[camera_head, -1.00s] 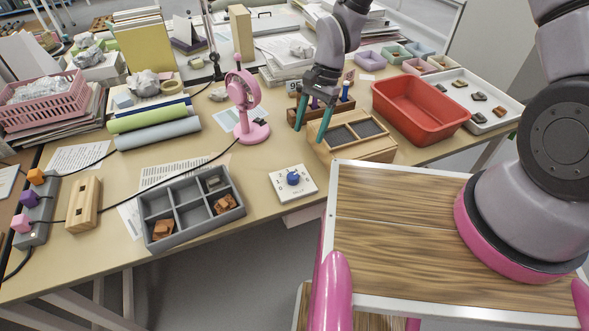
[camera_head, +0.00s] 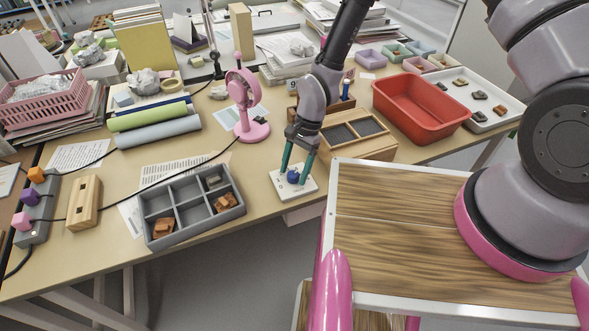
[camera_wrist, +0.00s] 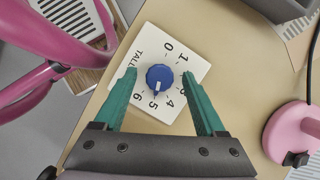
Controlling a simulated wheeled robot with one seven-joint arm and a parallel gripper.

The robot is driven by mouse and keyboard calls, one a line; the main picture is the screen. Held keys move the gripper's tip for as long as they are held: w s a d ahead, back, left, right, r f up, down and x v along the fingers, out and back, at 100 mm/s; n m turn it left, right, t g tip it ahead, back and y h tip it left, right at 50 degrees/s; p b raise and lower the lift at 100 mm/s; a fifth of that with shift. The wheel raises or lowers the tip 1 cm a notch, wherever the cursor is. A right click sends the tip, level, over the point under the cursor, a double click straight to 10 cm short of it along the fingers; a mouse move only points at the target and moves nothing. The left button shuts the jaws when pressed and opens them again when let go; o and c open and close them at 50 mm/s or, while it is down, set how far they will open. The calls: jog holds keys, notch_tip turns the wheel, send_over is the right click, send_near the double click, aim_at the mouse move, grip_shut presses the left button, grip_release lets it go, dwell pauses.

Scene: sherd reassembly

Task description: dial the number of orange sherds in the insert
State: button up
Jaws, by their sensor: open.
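The white dial plate (camera_head: 304,190) lies on the table's front part, with a blue knob (camera_head: 293,176) in its middle. The wrist view shows the plate with "TALLY" and the numbers 0 to 6 around the knob (camera_wrist: 160,78). The knob's white mark points at about 5. My gripper (camera_wrist: 159,74) is open, its green fingers on either side of the knob; I cannot tell whether they touch it. The grey insert (camera_head: 180,211) left of the dial has orange-brown sherds in its front left (camera_head: 162,229) and front right (camera_head: 225,203) compartments, and a grey sherd (camera_head: 213,182) at back right.
A pink fan (camera_head: 246,105) stands behind the dial. A wooden box (camera_head: 355,147) and a red tub (camera_head: 420,105) are to its right. A white tray (camera_head: 485,93) with several sherds lies farther right. A wooden block (camera_head: 84,203) stands left of the insert.

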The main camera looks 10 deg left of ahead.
grip_shut()
jog(key=shift+n, duration=0.4)
jog(key=n, duration=0.2)
jog(key=n+h, duration=0.1)
jog(key=n, duration=0.1)
jog(key=shift+a+g+h, duration=0.15)
jog(key=shift+g+h, duration=0.15)
jog(key=n+h, duration=0.2)
jog(key=n, duration=0.3)
jog(key=shift+a, duration=0.15)
jog(key=n+h, duration=0.1)
jog(key=n, duration=0.2)
jog(key=n+t, duration=0.1)
jog(key=n, duration=0.1)
jog(key=shift+s+a+n+h, duration=0.1)
jog(key=shift+n+h, duration=0.3)
jog(key=n+t, duration=0.1)
jog(key=n, duration=0.1)
jog(key=n+t+h, duration=0.1)
jog(key=n, duration=0.2)
jog(key=shift+s, duration=0.1)
